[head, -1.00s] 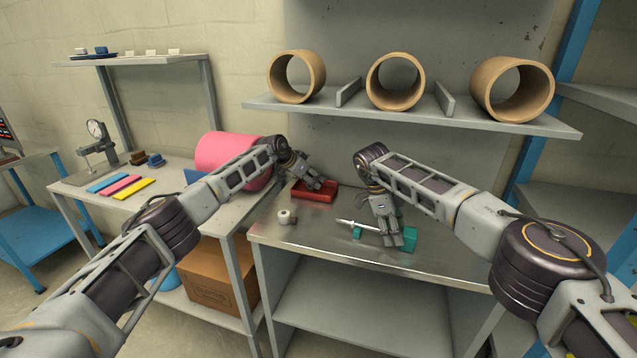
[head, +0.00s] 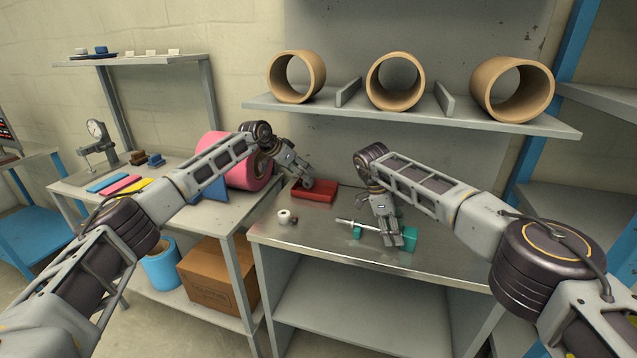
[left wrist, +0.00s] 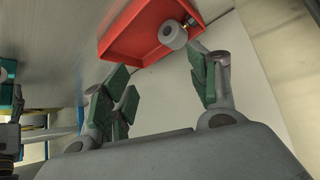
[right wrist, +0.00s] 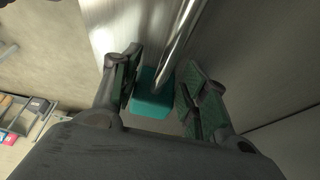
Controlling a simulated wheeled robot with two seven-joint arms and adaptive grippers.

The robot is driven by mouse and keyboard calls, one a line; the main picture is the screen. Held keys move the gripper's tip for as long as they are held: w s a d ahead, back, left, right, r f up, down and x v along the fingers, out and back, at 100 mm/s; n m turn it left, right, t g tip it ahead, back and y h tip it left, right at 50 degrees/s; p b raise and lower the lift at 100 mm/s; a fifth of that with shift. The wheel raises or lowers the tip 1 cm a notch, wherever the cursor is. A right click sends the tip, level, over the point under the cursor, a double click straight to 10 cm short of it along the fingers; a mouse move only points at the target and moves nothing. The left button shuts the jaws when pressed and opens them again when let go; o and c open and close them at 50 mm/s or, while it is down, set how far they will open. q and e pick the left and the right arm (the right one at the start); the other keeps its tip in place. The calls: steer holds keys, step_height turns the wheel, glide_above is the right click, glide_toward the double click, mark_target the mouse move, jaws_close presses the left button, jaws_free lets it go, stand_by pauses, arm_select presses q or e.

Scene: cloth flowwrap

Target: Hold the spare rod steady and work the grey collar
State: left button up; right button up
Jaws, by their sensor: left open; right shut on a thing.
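The silvery spare rod (head: 352,223) lies near level on teal blocks (head: 410,238) on the metal bench. My right gripper (head: 388,240) is shut on the rod beside the right block; the rod (right wrist: 173,48) runs between its fingers in the right wrist view. My left gripper (head: 308,183) is open and empty above the red tray (head: 314,196); its spread fingers (left wrist: 160,88) show in the left wrist view.
A shelf (head: 430,118) with three brown tubes (head: 396,59) hangs above the bench. A side table at left bears a pink roll (head: 214,147), coloured strips and a dial gauge (head: 97,130). The bench's front edge is clear.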

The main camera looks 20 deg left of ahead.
steer(key=shift+f, duration=0.1)
stand_by(0.3)
steer(key=o, duration=1.4)
steer(key=shift+r, duration=0.25)
steer(key=shift+v, duration=3.55)
